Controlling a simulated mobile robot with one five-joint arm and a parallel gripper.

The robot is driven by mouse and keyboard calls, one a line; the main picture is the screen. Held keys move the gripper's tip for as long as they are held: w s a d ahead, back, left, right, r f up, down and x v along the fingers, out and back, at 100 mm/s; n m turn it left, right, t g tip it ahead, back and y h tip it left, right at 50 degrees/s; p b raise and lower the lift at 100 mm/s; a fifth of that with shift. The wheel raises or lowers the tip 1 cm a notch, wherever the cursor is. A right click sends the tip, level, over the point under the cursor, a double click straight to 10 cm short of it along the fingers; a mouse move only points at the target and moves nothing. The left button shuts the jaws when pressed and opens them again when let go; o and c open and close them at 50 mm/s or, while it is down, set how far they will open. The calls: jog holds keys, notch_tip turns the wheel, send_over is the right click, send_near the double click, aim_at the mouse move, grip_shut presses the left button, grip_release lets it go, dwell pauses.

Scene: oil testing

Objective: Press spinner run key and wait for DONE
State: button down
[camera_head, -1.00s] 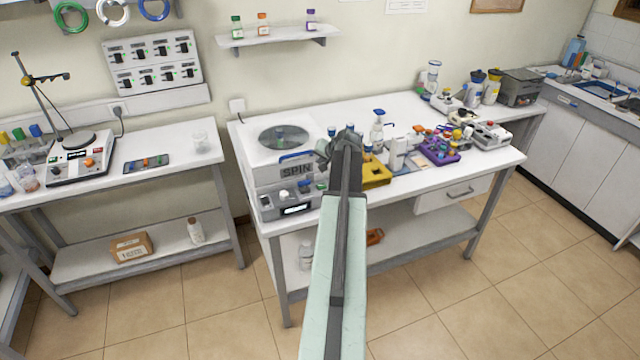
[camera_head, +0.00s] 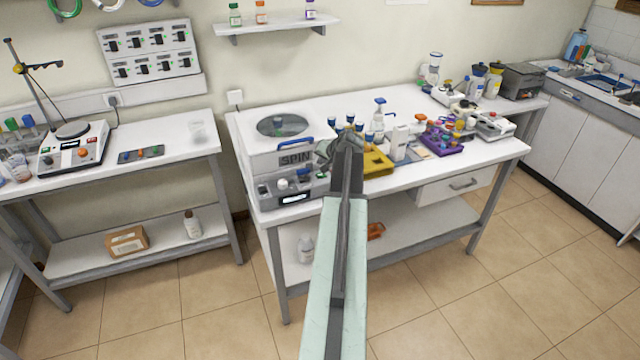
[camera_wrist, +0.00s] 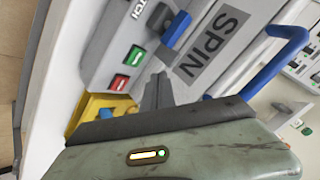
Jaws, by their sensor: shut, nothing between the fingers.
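The spinner (camera_head: 283,150) is a white box at the left end of the middle table. It has a round window on top, a blue handle and a SPIN label (camera_wrist: 212,45). Its grey front panel has a small lit display (camera_head: 297,198), too small to read. In the wrist view the panel shows a green key (camera_wrist: 135,55), a red key (camera_wrist: 120,82) and a blue switch (camera_wrist: 176,29). My gripper (camera_wrist: 158,88) is shut and empty, its tip close to the keys. I cannot tell whether it touches the panel. In the head view my gripper (camera_head: 345,140) is at the spinner's right side.
A yellow rack (camera_head: 376,163) stands just right of my gripper; a yellow part (camera_wrist: 95,108) also shows in the wrist view. A purple rack (camera_head: 440,140) and several bottles stand further right. A hotplate (camera_head: 75,150) is on the left table. The floor in front is clear.

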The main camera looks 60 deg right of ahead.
aim_at(322, 176)
jog(key=shift+f+b, duration=0.85)
jog(key=shift+f, duration=0.6)
dwell(0.8)
jog(key=shift+s+f+b, duration=0.1)
jog(key=shift+f+b, duration=0.25)
